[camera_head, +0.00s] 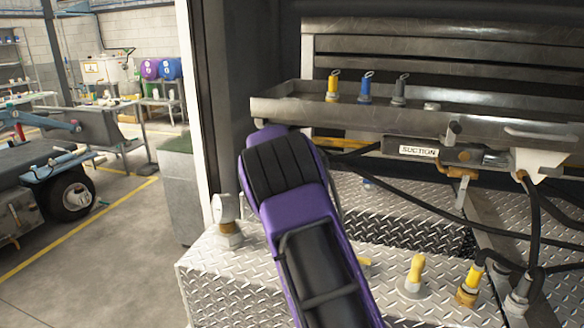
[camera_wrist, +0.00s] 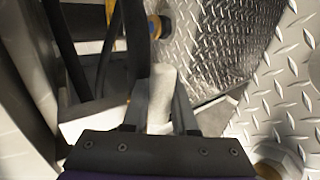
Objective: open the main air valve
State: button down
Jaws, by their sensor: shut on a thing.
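My gripper (camera_wrist: 160,92) shows in the wrist view, its two grey fingers on either side of a pale grey lever (camera_wrist: 161,82). The fingers are shut on this lever, which points away from the palm. The lever's label and its far mounting are not visible, so I cannot tell from a marking that it is the main air valve. In the head view my purple and black arm reaches over the diamond-plate deck and hides the gripper and the lever.
A steel tray (camera_head: 380,112) holds yellow, blue and grey nozzles. Below it is a "SUCTION" label (camera_head: 418,151). Yellow-based fittings (camera_head: 468,285) with black hoses stand at right. A grey knob (camera_head: 229,215) stands left of my arm. Open floor (camera_head: 110,235) lies at left.

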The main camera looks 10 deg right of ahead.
jog(key=shift+r, duration=0.1)
dwell(0.4)
jog(key=c, duration=0.7)
grip_release()
jog(key=b+v, duration=0.2)
jog(key=v, duration=1.5)
jog(key=shift+s, duration=0.2)
jog(key=shift+a+r, duration=0.1)
jog(key=shift+a, duration=0.05)
